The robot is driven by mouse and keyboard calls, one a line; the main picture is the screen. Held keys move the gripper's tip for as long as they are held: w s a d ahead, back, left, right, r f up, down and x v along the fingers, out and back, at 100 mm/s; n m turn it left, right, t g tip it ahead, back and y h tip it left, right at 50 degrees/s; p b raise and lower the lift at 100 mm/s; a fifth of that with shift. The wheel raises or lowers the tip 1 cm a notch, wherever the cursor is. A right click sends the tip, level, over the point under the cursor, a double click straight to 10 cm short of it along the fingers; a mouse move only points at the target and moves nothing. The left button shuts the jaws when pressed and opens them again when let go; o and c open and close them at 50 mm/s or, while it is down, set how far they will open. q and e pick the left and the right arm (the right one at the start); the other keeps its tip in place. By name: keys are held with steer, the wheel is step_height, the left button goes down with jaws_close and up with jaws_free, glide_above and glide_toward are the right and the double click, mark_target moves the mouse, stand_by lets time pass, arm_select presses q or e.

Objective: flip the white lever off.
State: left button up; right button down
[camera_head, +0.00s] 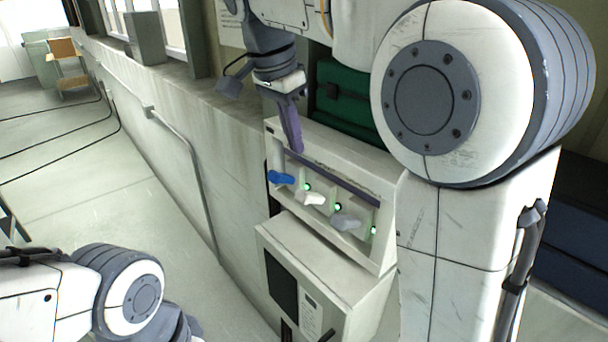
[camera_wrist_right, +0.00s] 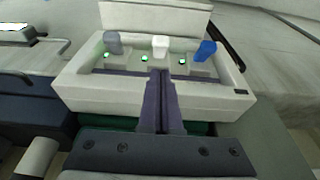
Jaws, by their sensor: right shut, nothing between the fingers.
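The white lever (camera_head: 310,198) is the middle one of three on a pale sloped switch box (camera_head: 386,205). It sits between the blue lever (camera_head: 281,178) and the grey lever (camera_head: 345,220). A lit green light shows beside each lever. The white lever also shows in the right wrist view (camera_wrist_right: 160,45), just beyond the fingertips. My right gripper (camera_head: 297,149) is shut and empty over the upper edge of the box; its fingers (camera_wrist_right: 160,72) point at the white lever, apparently apart from it. My left arm enters at the lower left of the head view; its gripper is out of frame.
A lower cabinet (camera_head: 320,262) juts out below the switch box. A green case (camera_head: 343,105) lies behind the box, close to my right wrist. A wall with a pipe (camera_head: 195,180) runs to the left. The floor (camera_head: 90,195) on the left is mostly clear.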

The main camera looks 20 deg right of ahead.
mark_target(304, 191)
steer(key=p+x, duration=0.1)
steer(key=x, duration=0.8)
steer(key=shift+f, duration=0.15)
arm_select(q)
steer(key=shift+r, duration=0.75)
